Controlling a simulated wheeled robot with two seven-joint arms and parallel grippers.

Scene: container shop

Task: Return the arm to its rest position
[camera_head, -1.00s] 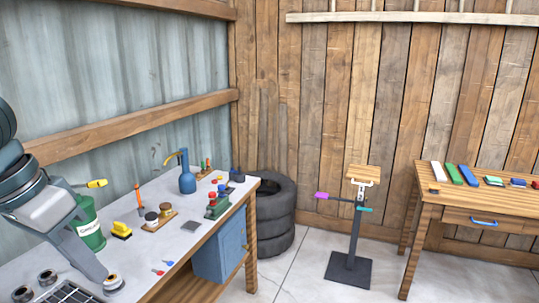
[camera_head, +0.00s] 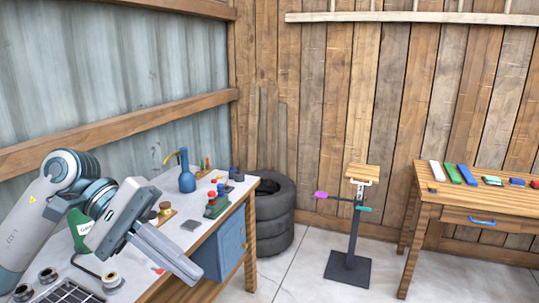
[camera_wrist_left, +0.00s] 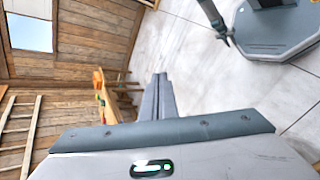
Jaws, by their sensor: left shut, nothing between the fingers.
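My left arm comes in from the left in the head view. My left gripper (camera_head: 166,254) is shut and empty, in the air over the front right edge of the grey-topped workbench (camera_head: 187,241). Its fingers point down and to the right. In the left wrist view its two dark fingers (camera_wrist_left: 157,93) lie together with nothing between them. My gripper and forearm hide part of the bench, including most of a green canister (camera_head: 80,229).
A stand (camera_head: 350,262), stacked tyres (camera_head: 276,212) and a wooden table (camera_head: 432,197) stand to the right.

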